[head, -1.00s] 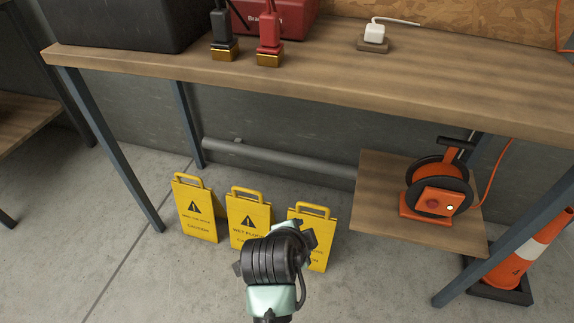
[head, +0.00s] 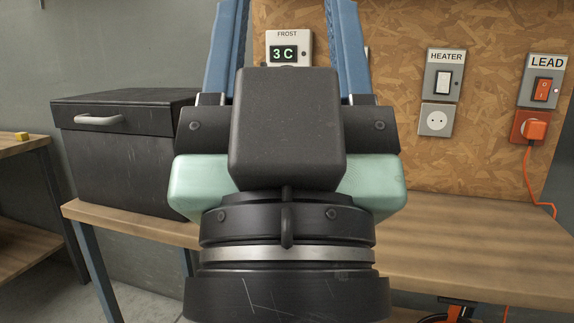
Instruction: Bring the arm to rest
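My gripper (head: 287,30) stands large and close in the middle of the head view, pointing up. Its two blue fingers are spread wide apart, and the top edge of the picture cuts off their tips. Nothing shows held between the visible parts of the fingers. The black and pale green wrist fills the lower middle and hides part of the bench and wall behind it.
Behind my arm is a wooden bench (head: 470,262) with a black toolbox (head: 125,150) at left. A chipboard panel (head: 395,30) carries a frost display (head: 290,52) reading 3 C, a heater switch (head: 444,80) and a lead switch (head: 543,88) with an orange plug (head: 535,130).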

